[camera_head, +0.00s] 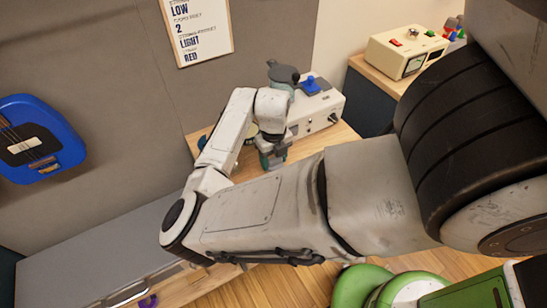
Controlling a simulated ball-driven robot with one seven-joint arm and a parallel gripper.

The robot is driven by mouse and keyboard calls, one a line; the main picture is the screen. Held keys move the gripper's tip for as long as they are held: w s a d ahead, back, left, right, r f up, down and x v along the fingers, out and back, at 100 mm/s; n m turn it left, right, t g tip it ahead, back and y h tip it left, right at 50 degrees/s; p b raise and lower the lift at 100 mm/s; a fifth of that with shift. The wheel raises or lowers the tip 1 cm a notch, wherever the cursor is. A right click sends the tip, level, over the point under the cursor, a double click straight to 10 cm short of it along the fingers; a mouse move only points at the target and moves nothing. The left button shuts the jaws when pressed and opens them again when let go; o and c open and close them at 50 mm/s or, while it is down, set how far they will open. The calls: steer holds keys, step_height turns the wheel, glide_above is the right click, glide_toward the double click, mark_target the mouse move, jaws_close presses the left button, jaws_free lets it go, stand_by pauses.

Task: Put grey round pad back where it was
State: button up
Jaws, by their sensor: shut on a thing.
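My gripper (272,157) points down at the near edge of a cream amp box (318,112), above the wooden top. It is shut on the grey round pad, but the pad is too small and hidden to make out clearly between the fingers. My wrist and forearm cover the left part of the box. A dark grey rounded shape (283,72) shows just behind my wrist; I cannot tell what it is. A blue piece (312,86) sits on top of the box to its right.
A second cream box (405,52) with a red button and a meter stands on another wooden top at the upper right, with several small coloured pieces behind it. A green round seat (360,285) is at the bottom. A blue case (38,138) hangs on the grey wall panel, left of a sign (197,30).

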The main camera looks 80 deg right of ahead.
steer(key=o, duration=1)
step_height(320, 180, up, 12)
steer(key=shift+r+b, duration=0.15)
steer(key=shift+b, duration=0.5)
